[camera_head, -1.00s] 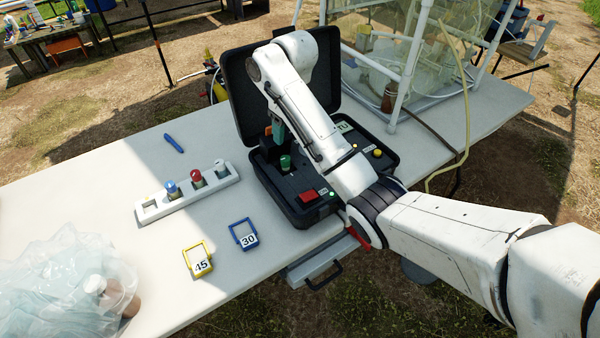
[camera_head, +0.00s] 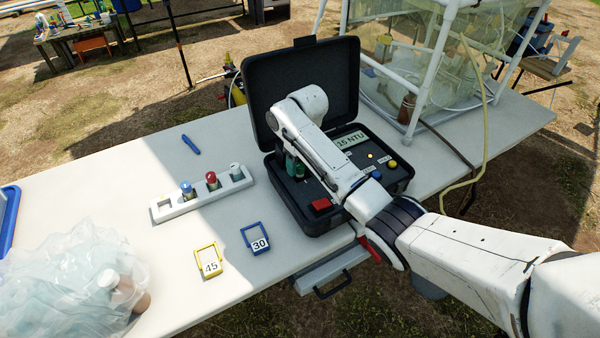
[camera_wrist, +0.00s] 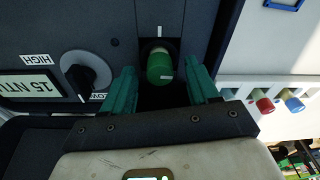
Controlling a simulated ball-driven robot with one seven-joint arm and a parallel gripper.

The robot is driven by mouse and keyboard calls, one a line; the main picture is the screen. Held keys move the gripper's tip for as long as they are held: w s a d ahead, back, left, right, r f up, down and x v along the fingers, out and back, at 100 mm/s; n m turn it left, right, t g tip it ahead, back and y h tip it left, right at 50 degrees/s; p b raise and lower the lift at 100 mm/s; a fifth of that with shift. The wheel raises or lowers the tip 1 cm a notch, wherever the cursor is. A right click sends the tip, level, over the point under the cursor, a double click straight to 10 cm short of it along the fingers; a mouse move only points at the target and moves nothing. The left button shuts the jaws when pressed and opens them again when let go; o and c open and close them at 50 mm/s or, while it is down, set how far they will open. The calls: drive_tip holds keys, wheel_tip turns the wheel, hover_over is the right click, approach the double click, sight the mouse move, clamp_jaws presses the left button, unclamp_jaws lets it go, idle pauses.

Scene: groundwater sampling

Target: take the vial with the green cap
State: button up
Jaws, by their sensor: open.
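The vial with the green cap stands in the well of the black case meter; in the wrist view its green cap (camera_wrist: 160,68) shows, its body hidden. My gripper (camera_wrist: 160,76) is open, with one teal finger on each side of the cap and a gap visible on both sides. The head view shows my gripper (camera_head: 292,164) low over the left part of the meter (camera_head: 318,222), where fingers and cap are hard to tell apart.
A white rack (camera_head: 205,199) with blue-, red- and white-capped vials stands left of the meter. Its open lid (camera_head: 262,95) rises behind my arm. A yellow 45 tag (camera_head: 208,262) and a blue 30 tag (camera_head: 256,238) lie in front. A plastic bag (camera_head: 60,280) sits at lower left.

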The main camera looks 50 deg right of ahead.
drive_tip(key=shift+c, duration=0.4)
clamp_jaws()
drive_tip(key=shift+r, duration=0.1)
